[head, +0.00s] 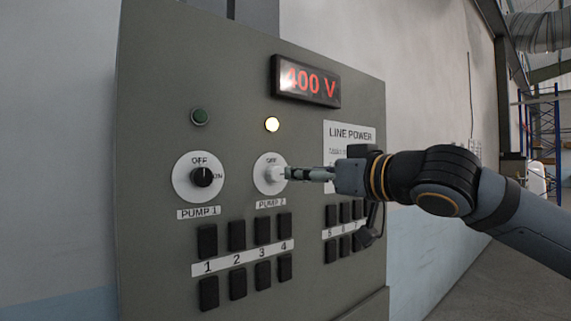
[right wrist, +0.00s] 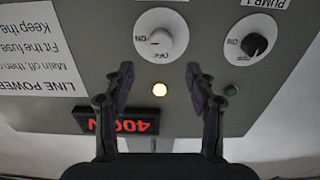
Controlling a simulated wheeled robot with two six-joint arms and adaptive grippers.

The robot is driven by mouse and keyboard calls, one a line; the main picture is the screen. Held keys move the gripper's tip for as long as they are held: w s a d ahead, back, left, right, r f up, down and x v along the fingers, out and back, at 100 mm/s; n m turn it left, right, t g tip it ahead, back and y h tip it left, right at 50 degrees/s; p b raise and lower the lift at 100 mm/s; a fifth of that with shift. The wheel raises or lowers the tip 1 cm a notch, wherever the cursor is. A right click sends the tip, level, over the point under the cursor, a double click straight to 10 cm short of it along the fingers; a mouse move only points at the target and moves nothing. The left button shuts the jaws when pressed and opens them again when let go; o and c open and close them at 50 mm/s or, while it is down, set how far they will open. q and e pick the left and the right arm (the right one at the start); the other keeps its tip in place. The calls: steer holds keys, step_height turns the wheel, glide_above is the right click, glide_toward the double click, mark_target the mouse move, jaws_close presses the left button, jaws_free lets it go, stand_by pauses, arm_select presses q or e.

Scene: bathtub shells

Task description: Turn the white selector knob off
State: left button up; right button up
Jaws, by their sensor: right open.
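The white selector knob (head: 273,173) sits on the round white PUMP 2 dial of a grey-green panel. It also shows in the right wrist view (right wrist: 160,40), upside down, at the top middle, with OFF and ON marks on its dial. Which mark it points to is hard to tell. My right gripper (head: 292,174) comes in from the right with its fingertips close to the knob. In the right wrist view the two fingers (right wrist: 160,72) are spread apart with nothing between them, and the knob lies beyond the tips. Whether they touch is unclear. My left gripper is out of view.
The black PUMP 1 knob (head: 203,177) is to the left, under a dark green lamp (head: 199,116). A red 400 V display (head: 306,81) is above. Several black switches (head: 237,235) lie below, and a LINE POWER notice (head: 350,133) is right.

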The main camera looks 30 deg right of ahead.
mark_target(279, 174)
steer(key=w+p, duration=0.1)
steer(key=w, duration=0.3)
steer(key=w+p, duration=0.1)
steer(key=w, duration=0.1)
steer(key=shift+w+a+p, duration=0.1)
steer(key=shift+a+p, duration=0.25)
steer(key=shift+a, duration=0.05)
steer(key=w+p, duration=0.1)
steer(key=w, duration=0.1)
steer(key=shift+w+f+p, duration=0.15)
steer(key=shift+w+p, duration=0.2)
steer(key=shift+p, duration=0.05)
steer(key=shift+s, duration=0.2)
steer(key=shift+f, duration=0.1)
steer(key=shift+c, duration=0.3)
steer(key=shift+w, duration=0.15)
steer(key=c, duration=1.1)
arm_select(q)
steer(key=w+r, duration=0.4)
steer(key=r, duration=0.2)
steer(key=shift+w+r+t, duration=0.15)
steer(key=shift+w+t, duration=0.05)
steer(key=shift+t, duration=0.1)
